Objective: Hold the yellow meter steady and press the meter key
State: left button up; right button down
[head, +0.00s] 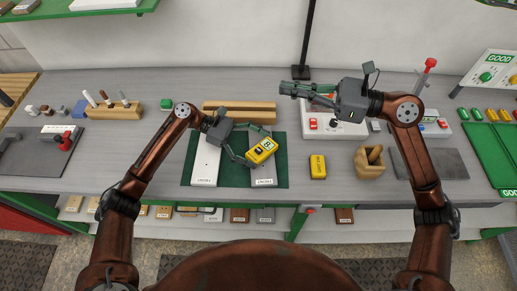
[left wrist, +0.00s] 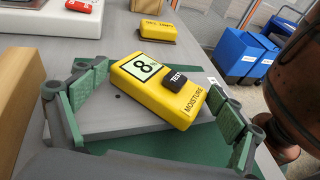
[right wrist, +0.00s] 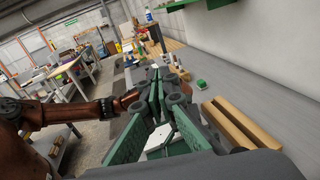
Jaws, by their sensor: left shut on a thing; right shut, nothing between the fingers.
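The yellow meter (head: 268,145) sits tilted over the right white board (head: 263,176) on the dark green mat (head: 234,176).
A wooden rail (head: 240,107) runs behind the mat. A white panel with red parts (head: 333,126) stands below my right gripper. A green tray (head: 490,150) is at far right.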

jog(key=s+a+f+n+h, duration=0.3)
jog(key=a+f+h, duration=0.2)
jog(key=a+f, duration=0.35)
jog(key=t+h, duration=0.3)
jog(key=h, duration=0.3)
send_over(260, 151)
notch_tip(260, 151, down, 6)
jog(key=shift+f, duration=0.15)
jog(key=shift+f, duration=4.4)
jog(key=shift+s+f, duration=0.1)
jog(key=shift+f, duration=0.3)
